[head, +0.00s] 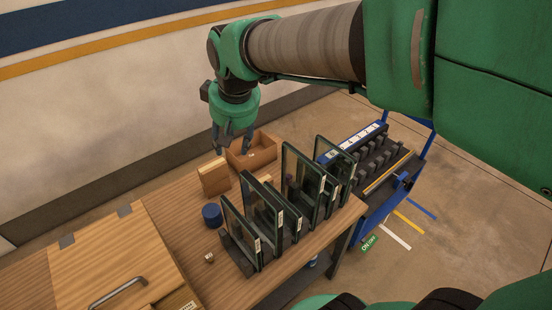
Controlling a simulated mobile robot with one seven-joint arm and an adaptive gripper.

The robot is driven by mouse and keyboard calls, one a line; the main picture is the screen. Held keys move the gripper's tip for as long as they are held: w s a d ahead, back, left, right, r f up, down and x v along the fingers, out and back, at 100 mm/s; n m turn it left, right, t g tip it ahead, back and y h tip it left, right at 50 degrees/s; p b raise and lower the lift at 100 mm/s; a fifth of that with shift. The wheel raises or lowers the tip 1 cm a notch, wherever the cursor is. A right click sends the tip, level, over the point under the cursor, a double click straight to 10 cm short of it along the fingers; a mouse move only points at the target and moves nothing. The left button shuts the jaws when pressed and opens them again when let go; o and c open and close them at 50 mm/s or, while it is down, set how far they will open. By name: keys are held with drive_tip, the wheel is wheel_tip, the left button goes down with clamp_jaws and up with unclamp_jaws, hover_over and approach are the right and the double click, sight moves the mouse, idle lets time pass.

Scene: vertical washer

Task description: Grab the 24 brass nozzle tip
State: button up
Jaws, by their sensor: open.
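My gripper (232,148) hangs fingers down over the far end of the wooden table, open, with no object visible between its fingers. It is beside an open wooden box (265,142) and above a small upright wooden block (214,177). I cannot clearly make out a brass nozzle tip marked 24. A tiny pale-and-dark item (209,257) lies on the table in front of the blue cylinder; it is too small to identify. The box's inside is partly hidden by its walls and my gripper, and a small pale spot shows in it.
Several upright glass panels (264,213) stand in dark racks on the table (185,215). A blue cylinder (212,215) stands to their left. A wooden lid with a handle (108,290) lies at the left. A blue-framed numbered rack (352,142) stands at the right.

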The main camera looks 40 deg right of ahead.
drive_tip(key=w+d+f+g+p, duration=0.1)
drive_tip(key=w+d+f+p, duration=0.1)
drive_tip(key=w+d+f, duration=0.6)
drive_tip(key=w+d+f+g+p, duration=0.15)
drive_tip(key=w+d+f, duration=0.25)
drive_tip(key=w+d, duration=0.75)
drive_tip(key=w+d+f+g+p, duration=0.1)
drive_tip(key=w+d+f, duration=0.1)
drive_tip(key=d+f, duration=0.7)
drive_tip(key=w+d+f+p, duration=0.2)
drive_tip(key=d+f, duration=0.8)
drive_tip(key=f, duration=0.6)
drive_tip(key=shift+w+d+m+g+y, duration=0.25)
drive_tip(key=shift+w+m+g+y, duration=0.05)
drive_tip(key=shift+w+m+g, duration=0.1)
drive_tip(key=shift+f, duration=4.25)
drive_tip(key=shift+s, duration=0.1)
drive_tip(key=shift+d+f+p, duration=0.15)
drive_tip(key=shift+f+p, duration=0.15)
drive_tip(key=shift+f, duration=2.3)
